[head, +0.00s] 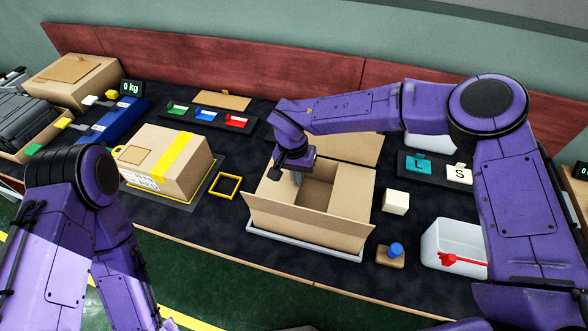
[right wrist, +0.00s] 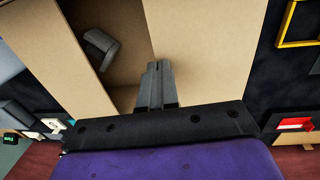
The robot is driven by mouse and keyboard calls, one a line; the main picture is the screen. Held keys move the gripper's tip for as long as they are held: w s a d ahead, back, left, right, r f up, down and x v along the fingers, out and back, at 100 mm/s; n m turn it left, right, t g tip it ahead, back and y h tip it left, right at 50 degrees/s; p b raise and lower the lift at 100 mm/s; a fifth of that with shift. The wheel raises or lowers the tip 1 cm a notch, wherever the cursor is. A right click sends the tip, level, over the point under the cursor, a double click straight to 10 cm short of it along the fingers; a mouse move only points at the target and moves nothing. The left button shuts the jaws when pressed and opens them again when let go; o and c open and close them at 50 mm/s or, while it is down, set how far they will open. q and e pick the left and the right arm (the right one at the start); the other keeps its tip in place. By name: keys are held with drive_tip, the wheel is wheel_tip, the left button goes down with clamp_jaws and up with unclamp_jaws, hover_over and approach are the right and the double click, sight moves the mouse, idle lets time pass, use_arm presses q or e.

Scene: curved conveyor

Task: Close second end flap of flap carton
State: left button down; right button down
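The open flap carton (head: 352,205) stands on a pale tray in the middle of the table. Its long front flap (head: 300,223) leans outward toward me and its long back flap (head: 360,149) is open at the far side. A left end panel (head: 268,194) slopes in over the opening; it seems to be the broad panel in the right wrist view (right wrist: 205,55). My right gripper (head: 297,178) points down at the carton's left part. Its fingers (right wrist: 156,85) look shut together and empty, beside that panel's edge. My left gripper is out of view.
A taped carton (head: 165,162) and a yellow square frame (head: 228,185) lie to the left. A cream block (head: 396,202), a blue-knobbed stamp (head: 395,250) and a white bin (head: 450,240) stand close on the right. An unidentified grey object (right wrist: 101,47) shows in the right wrist view.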

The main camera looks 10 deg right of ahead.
drive_tip(key=shift+r+p, duration=1.1)
wheel_tip(320, 180, up, 4)
drive_tip(key=p, duration=0.5)
drive_tip(key=shift+r, duration=0.25)
wheel_tip(320, 180, up, 9)
drive_tip(key=b, duration=0.4)
drive_tip(key=shift+f, duration=0.2)
